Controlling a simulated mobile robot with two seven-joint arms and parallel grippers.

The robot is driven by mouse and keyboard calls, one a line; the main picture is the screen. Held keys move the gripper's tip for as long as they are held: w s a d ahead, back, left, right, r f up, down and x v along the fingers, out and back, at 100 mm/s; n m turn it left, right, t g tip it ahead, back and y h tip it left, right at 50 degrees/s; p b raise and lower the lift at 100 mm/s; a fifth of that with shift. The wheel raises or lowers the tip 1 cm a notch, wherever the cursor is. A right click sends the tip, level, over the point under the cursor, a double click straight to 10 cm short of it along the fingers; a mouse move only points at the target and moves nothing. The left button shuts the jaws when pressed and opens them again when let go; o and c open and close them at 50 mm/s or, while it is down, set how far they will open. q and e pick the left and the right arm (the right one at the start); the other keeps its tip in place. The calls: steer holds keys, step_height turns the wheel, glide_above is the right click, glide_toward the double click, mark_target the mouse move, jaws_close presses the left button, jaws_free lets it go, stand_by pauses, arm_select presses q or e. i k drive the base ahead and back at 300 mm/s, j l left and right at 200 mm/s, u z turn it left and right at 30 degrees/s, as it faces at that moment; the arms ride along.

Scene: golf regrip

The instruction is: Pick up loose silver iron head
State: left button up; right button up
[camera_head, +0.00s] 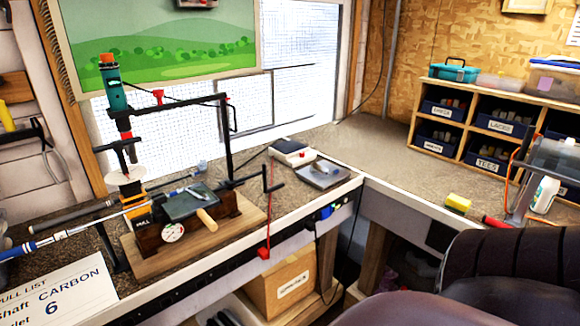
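Neither of my grippers is in view. A shaft-pulling rig with a teal cylinder (117,95) and a black frame stands on a wooden base (195,245) on the left bench. A dark flat pad (186,206) lies on the rig, with a small silver piece (199,191) on top; I cannot tell whether this is the iron head. A shallow grey tray (318,177) on the bench holds a small light item, too small to identify. A club shaft (75,230) runs left from the rig.
A wooden shelf (465,147) with labelled dark bins stands at the back right. A yellow block (458,203) and a white bottle (544,195) are on the right bench. Dark rounded shapes block the lower right. The corner bench top (375,150) is clear.

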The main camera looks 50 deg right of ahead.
mark_target(314, 169)
steer(key=z, duration=1.95)
steer(key=i+l+u, duration=0.1)
steer(key=i+l, duration=0.2)
